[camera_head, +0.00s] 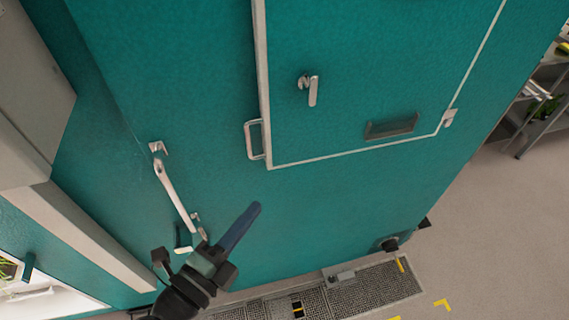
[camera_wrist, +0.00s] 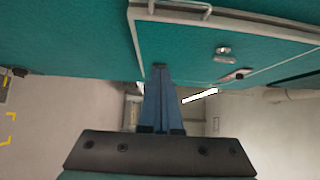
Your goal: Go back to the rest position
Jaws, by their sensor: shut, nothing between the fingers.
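My gripper (camera_head: 256,207) is in the lower middle of the head view, in front of a teal chamber wall. Its blue fingers are together and hold nothing. In the wrist view my gripper (camera_wrist: 160,68) points away from the camera, with its fingers side by side. The teal chamber (camera_head: 200,70) has a white-edged door (camera_head: 370,60) with a small lever handle (camera_head: 310,90). The fingers look apart from the wall, but the exact gap cannot be told.
A long metal handle (camera_head: 175,195) is on the wall just left of my gripper. A pull handle (camera_head: 254,139) sits beside the door. A perforated metal step (camera_head: 375,288) lies along the chamber's base. Open floor (camera_head: 490,220) is at right, with shelves (camera_head: 540,110) beyond.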

